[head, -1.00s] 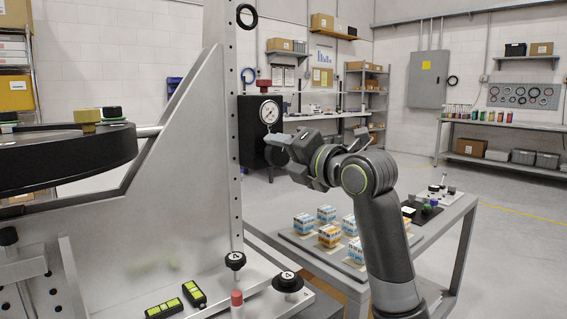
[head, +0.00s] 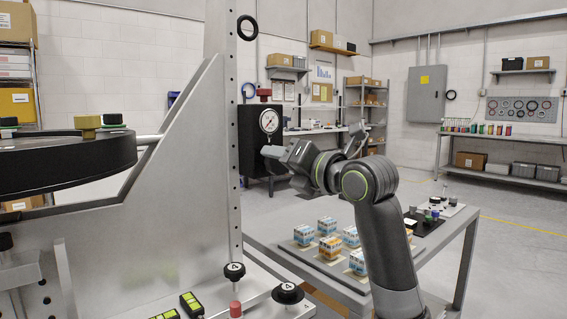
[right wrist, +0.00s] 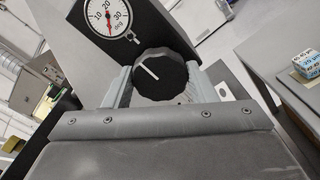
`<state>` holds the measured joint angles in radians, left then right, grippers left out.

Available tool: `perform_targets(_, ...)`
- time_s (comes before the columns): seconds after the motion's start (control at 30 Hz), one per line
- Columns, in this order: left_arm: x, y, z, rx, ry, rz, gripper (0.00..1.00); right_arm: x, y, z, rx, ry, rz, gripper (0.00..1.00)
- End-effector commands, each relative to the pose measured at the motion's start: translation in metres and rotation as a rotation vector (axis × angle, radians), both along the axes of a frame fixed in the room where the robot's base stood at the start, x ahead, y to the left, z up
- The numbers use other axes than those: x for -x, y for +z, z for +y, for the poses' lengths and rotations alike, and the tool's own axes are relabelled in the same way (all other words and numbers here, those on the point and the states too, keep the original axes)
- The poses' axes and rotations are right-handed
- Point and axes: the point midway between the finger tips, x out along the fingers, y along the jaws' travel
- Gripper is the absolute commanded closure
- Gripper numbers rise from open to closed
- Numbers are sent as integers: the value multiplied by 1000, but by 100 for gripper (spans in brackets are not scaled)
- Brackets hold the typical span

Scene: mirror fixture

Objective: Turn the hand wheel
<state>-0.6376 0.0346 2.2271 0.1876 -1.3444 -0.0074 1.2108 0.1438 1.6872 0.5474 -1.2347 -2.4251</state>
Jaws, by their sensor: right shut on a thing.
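The hand wheel (right wrist: 161,74) is a black ribbed knob with a white line on its face. It sits below a round white dial (right wrist: 108,16) with a red needle and degree marks. In the right wrist view my right gripper (right wrist: 160,88) has one pale finger on each side of the knob and is shut on it. In the head view the right gripper (head: 277,155) is at the front of the black box (head: 250,142) that carries the dial (head: 268,121). The gripper hides much of the wheel there. My left gripper is not in view.
A grey fixture plate and upright post (head: 235,200) stand left of the box, with a large dark disc (head: 65,160) on the left. A low table (head: 455,235) with several small patterned boxes (head: 330,247) lies beneath my right arm. Open floor is at the right.

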Motion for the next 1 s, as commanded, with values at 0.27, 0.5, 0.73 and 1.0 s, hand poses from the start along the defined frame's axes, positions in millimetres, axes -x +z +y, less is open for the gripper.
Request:
perform_targets(0.27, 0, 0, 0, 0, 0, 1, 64, 0, -2, 0, 0, 1, 5, 27)
perform_targets(0.5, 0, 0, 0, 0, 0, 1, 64, 0, -1, 0, 0, 0, 3, 27)
perform_targets(0.73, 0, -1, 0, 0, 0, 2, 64, 11, 0, -9, -1, -2, -1, 27)
perform_targets(1.0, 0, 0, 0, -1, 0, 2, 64, 51, 0, -39, 1, -3, -1, 27)
